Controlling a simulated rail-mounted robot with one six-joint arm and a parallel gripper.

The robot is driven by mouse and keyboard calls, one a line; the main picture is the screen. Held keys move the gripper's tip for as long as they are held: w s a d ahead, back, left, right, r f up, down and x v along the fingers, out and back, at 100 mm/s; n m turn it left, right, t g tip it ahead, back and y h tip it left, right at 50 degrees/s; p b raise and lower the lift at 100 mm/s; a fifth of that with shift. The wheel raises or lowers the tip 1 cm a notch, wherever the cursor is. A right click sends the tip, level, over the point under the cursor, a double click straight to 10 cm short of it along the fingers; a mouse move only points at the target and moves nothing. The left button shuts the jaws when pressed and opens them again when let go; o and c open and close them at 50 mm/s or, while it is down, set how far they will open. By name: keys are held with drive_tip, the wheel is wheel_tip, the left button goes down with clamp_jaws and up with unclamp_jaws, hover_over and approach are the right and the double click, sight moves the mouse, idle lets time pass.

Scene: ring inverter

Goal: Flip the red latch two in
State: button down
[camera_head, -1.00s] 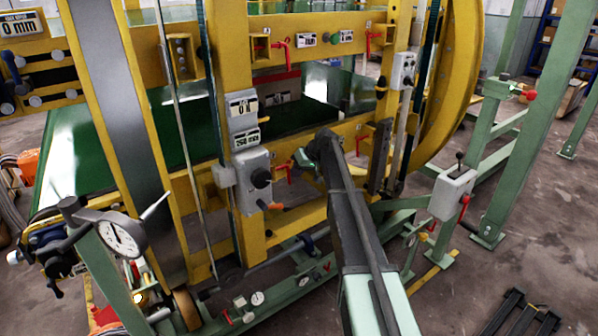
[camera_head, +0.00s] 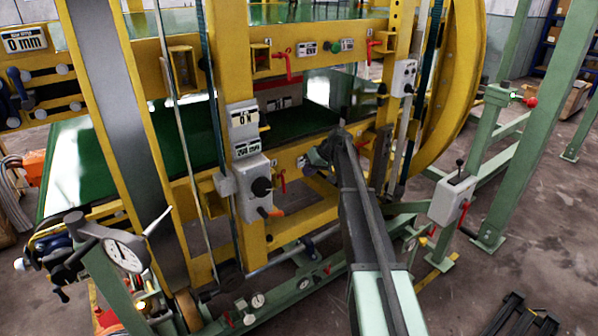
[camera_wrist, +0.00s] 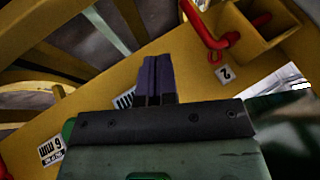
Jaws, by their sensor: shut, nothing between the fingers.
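In the head view my gripper (camera_head: 318,158) is at the lower yellow beam, partly hidden by my arm. Red latches show on either side of it, one at left (camera_head: 282,183) and one at right (camera_head: 361,144). I cannot tell for certain which of these carries the tag 2.
A grey control box (camera_head: 255,185) with a black knob stands left of my gripper. Two more red latches (camera_head: 283,64) (camera_head: 371,48) sit on the upper beam. A green frame (camera_head: 490,150) stands at right.

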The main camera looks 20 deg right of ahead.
drive_tip(key=p+v, duration=0.3)
drive_tip(key=v, duration=0.2)
drive_tip(key=shift+d+r, duration=0.2)
drive_tip(key=shift+s, duration=0.1)
drive_tip(key=s+a+f+g+h, duration=0.1)
drive_tip(key=s+a, duration=0.5)
drive_tip(key=s, duration=0.6)
drive_tip(key=s+a+f+m+g+h, duration=0.1)
drive_tip(key=s+a+h, duration=0.2)
drive_tip(key=s+a, duration=0.4)
drive_tip(key=s+a+f+m+g+h, duration=0.1)
drive_tip(key=s+a, duration=0.6)
drive_tip(key=s, duration=1.2)
drive_tip(key=shift+s+a+f+g+h, duration=0.2)
drive_tip(key=shift+s+a+g+h, duration=0.05)
drive_tip(key=shift+g+h, duration=0.25)
